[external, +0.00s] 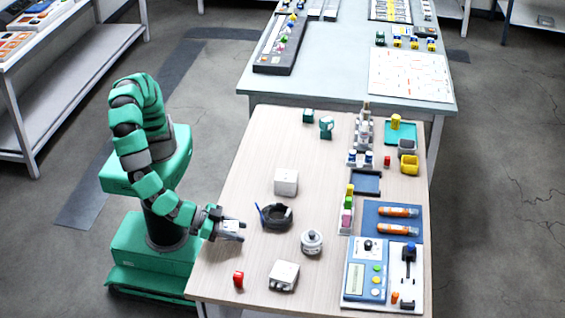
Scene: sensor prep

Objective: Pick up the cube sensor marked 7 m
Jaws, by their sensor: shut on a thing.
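My gripper (236,229) is at the left edge of the wooden table, low over its top. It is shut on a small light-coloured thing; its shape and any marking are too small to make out. A white cube-shaped box (286,181) stands farther back on the table. A white-grey box (284,275) sits near the front edge. A round white device (312,241) stands to the right of my gripper. No "7 m" marking can be read on any of them.
A dark round holder (277,215) with a blue pen is just right of my gripper. A red object (239,279) lies at the front left. A blue tray (391,222) with orange tubes and a control panel (366,282) fill the right side. The table's back left is mostly clear.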

